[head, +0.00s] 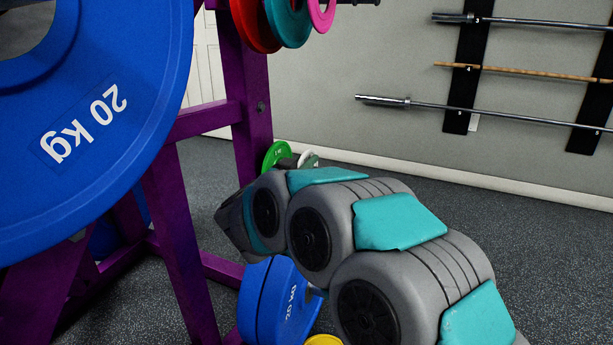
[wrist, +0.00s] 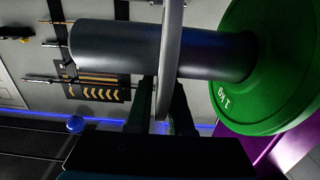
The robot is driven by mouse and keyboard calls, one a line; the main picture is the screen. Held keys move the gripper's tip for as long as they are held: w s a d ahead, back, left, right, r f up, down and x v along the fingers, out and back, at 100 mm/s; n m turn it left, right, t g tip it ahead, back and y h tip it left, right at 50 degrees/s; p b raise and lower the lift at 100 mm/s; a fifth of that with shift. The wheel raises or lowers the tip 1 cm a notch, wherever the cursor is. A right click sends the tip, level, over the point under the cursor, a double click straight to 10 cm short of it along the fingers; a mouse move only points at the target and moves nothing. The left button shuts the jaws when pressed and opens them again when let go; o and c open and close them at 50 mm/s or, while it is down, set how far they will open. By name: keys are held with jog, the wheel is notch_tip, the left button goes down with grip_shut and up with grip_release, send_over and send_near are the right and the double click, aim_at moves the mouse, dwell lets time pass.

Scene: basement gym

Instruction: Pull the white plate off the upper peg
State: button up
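The white plate (wrist: 170,55) shows edge-on in the wrist view as a thin pale-grey band. It is around the dark peg (wrist: 110,48), partway along it, with bare peg on both sides. My gripper (wrist: 163,98) has a finger on each side of the plate's lower rim and looks shut on it. A green 1 kg plate (wrist: 262,75) sits on the peg to the right, apart from the white one. In the head view, the green plate (head: 275,154) and a sliver of the white plate (head: 305,157) show past my arm, which hides my gripper.
The peg's free end points left in the wrist view, with open space beyond. The purple rack (head: 250,120) stands at left, with a large blue 20 kg plate (head: 130,70) near the camera. Wall-mounted bars (head: 480,107) hang at the back right; the floor there is clear.

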grip_shut()
dwell(1.0)
